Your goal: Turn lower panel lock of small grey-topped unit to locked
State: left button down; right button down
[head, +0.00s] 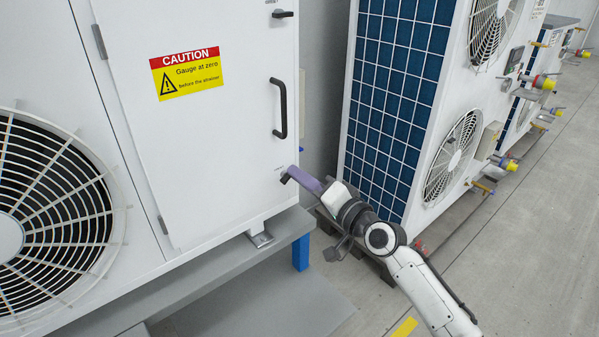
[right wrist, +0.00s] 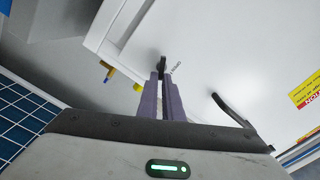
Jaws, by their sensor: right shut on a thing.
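The white unit's panel (head: 215,120) fills the left half of the head view; its top is out of frame. The lower panel lock (head: 284,179) is a small dark handle at the panel's lower right edge. It also shows in the right wrist view (right wrist: 162,64), with a small printed label beside it. My right gripper (head: 292,174) has its purple fingers shut on this lock. The fingers reach it from the lower right, and they hide part of it in both views. The lock's exact angle is hard to read. My left gripper is in neither view.
An upper lock (head: 283,14) and a black door handle (head: 280,108) are on the same panel. A yellow caution label (head: 186,73) is left of the handle. A blue-finned unit (head: 390,100) stands close at the right. Open floor (head: 545,210) lies further right.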

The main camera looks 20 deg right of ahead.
jog(key=m, duration=0.2)
jog(key=f+m, duration=0.1)
jog(key=m, duration=0.2)
jog(key=shift+d+m+p, duration=0.2)
jog(key=shift+m+p, duration=0.1)
jog(key=shift+p, duration=0.1)
dwell(0.4)
jog(key=c, duration=1.9)
grip_release()
jog(key=v, duration=1)
jog(key=shift+s+r, duration=0.1)
